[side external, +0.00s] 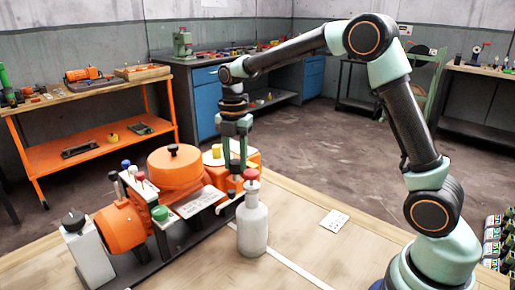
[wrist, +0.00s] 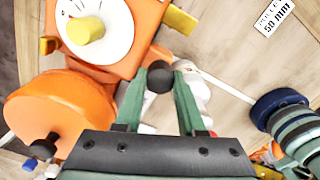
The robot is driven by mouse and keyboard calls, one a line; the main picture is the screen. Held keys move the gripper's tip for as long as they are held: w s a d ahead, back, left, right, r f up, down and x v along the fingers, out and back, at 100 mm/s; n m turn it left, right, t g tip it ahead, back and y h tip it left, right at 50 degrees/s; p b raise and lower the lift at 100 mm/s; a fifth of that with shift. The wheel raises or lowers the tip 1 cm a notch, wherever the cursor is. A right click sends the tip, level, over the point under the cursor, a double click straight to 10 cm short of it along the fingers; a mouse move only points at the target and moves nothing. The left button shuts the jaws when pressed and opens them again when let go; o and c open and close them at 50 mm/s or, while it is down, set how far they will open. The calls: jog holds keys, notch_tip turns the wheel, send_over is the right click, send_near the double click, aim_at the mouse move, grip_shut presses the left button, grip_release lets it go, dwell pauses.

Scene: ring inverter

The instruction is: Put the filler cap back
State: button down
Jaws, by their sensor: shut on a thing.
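My gripper (side external: 235,168) points down beside the orange machine, behind the white bottle. In the wrist view its two green fingers (wrist: 171,72) are shut on a small black round knob (wrist: 159,79), which I take to be the filler cap. Its underside is hidden. The orange machine (side external: 122,228) stands on the wooden bench. Its round orange tank (side external: 172,171) has a dark knob on top and also shows in the wrist view (wrist: 80,97). I cannot tell where the filler opening is, or whether the cap touches the machine.
A white bottle with a red top (side external: 252,226) stands close in front of my gripper. A white dial with a yellow knob (wrist: 88,28) is beside it. Several coloured knobs rise at the machine's left. A white card (side external: 334,220) lies on clear bench to the right.

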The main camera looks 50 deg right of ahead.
aim_at(235, 161)
jog(key=shift+f, duration=0.5)
jog(key=c, duration=0.5)
grip_release()
notch_tip(235, 161, up, 13)
jog(key=shift+s+f+m+t, duration=0.9)
jog(key=shift+s+m, duration=2.15)
jog(key=shift+m, duration=0.7)
jog(key=shift+s+f+m+t, duration=0.7)
jog(key=shift+s+m+t, duration=0.25)
jog(key=shift+s+m, duration=2.45)
jog(key=shift+s+f+m+t, duration=0.9)
jog(key=shift+s+m, duration=1.8)
jog(key=shift+m, duration=1.35)
jog(key=shift+r, duration=0.15)
